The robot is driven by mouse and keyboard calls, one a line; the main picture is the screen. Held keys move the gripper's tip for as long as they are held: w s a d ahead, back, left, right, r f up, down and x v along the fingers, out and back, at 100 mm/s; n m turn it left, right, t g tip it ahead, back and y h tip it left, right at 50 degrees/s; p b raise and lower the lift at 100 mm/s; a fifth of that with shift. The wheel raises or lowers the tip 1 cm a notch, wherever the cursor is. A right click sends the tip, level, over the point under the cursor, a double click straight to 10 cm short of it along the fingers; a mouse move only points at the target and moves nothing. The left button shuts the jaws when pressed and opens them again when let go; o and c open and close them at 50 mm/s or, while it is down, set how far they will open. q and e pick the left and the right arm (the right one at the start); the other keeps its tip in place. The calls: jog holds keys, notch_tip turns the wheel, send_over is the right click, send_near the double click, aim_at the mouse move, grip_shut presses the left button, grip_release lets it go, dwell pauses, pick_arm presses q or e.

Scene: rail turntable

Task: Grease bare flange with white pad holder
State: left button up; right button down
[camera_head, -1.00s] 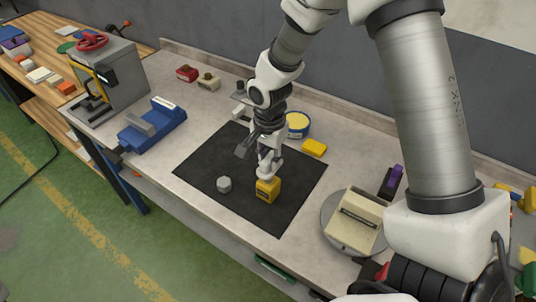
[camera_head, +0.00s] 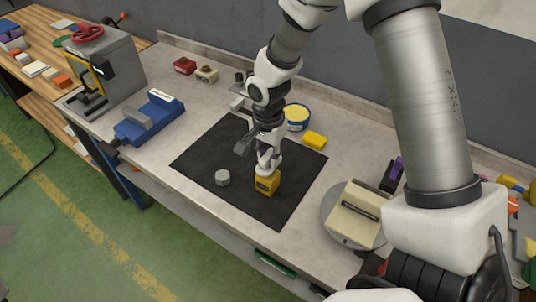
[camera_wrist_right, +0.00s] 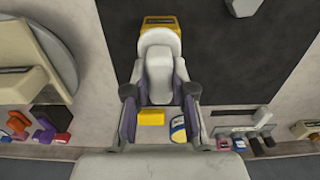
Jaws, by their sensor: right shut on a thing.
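My right gripper (camera_head: 264,164) is low over the black mat (camera_head: 208,152). It is shut on a white rounded piece, seemingly the white pad holder (camera_wrist_right: 158,72), which sits between its dark finger pads in the right wrist view. The held piece is at the top of a yellow block (camera_head: 267,184) with a dark label; I cannot tell whether they touch or are joined. A round tub (camera_head: 297,117) with yellow contents and a blue side stands behind the mat. I cannot make out which part is the bare flange. My left gripper is not in view.
A grey hexagonal piece (camera_head: 222,177) lies on the mat. A cream slotted block (camera_head: 354,214) sits on a round grey turntable (camera_head: 330,228) at right. A yellow block (camera_head: 314,141) lies behind the mat. A blue vise (camera_head: 150,120) and grey machine (camera_head: 108,72) stand at left.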

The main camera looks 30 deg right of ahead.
aim_at(268, 154)
jog(key=shift+w+f, duration=0.1)
jog(key=shift+f, duration=0.2)
jog(key=shift+f+b, duration=0.25)
jog(key=shift+b, duration=0.05)
dwell(1.0)
notch_tip(268, 154, up, 7)
jog(key=p, duration=0.6)
jog(key=shift+r, duration=0.1)
dwell(0.6)
